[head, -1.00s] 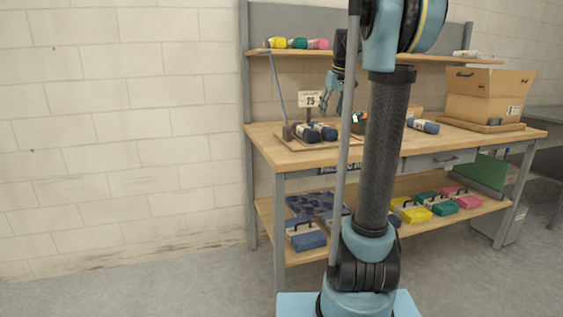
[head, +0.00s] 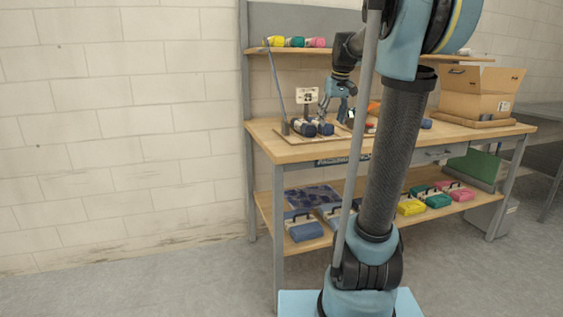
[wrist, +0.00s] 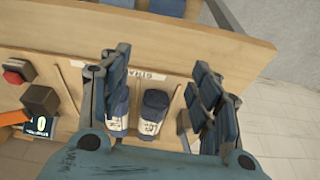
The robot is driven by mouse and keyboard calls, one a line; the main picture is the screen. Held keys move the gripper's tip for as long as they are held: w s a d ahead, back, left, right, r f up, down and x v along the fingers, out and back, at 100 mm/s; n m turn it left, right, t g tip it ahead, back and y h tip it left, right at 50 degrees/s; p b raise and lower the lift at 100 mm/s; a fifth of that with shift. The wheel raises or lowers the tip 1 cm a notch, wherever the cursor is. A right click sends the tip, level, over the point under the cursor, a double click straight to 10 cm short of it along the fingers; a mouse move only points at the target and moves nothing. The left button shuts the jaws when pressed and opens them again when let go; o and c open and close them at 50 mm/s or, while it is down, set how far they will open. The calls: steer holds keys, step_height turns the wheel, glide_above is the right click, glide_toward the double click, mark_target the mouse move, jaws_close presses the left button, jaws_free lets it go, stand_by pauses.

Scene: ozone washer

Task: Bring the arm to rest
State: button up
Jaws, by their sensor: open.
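My gripper (head: 340,104) is above the workbench in the head view, its fingers pointing down. In the wrist view my gripper (wrist: 163,95) is open, with its two blue-grey fingers spread wide and nothing held between them. Below the gap, two dark blue rolled bundles with white labels lie side by side on the bench: a left one (wrist: 118,112) and a right one (wrist: 153,112). The fingers look apart from them. In the head view the bundles (head: 304,127) lie beside the gripper, to its left. My arm's links hide part of the bench in the head view.
The wooden workbench (head: 275,142) carries a sign card (head: 307,96), a thin upright rod (head: 276,85) and a cardboard box (head: 484,92) at the right. Colored rolls (head: 295,42) sit on the upper shelf. In the wrist view a red button (wrist: 14,77) and a small display (wrist: 40,125) are at left.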

steer(key=s+f+m, duration=0.1)
steer(key=s+f, duration=1.2)
steer(key=s, duration=0.4)
steer(key=s+f+m+h, duration=0.1)
steer(key=s+f+m, duration=0.1)
steer(key=s+f, duration=1.2)
steer(key=s, duration=0.2)
steer(key=shift+s+a+f+g, duration=0.15)
steer(key=shift+s+f+g, duration=0.1)
steer(key=shift+s+g, duration=0.15)
steer(key=shift+w+f, duration=0.2)
steer(key=shift+w, duration=0.3)
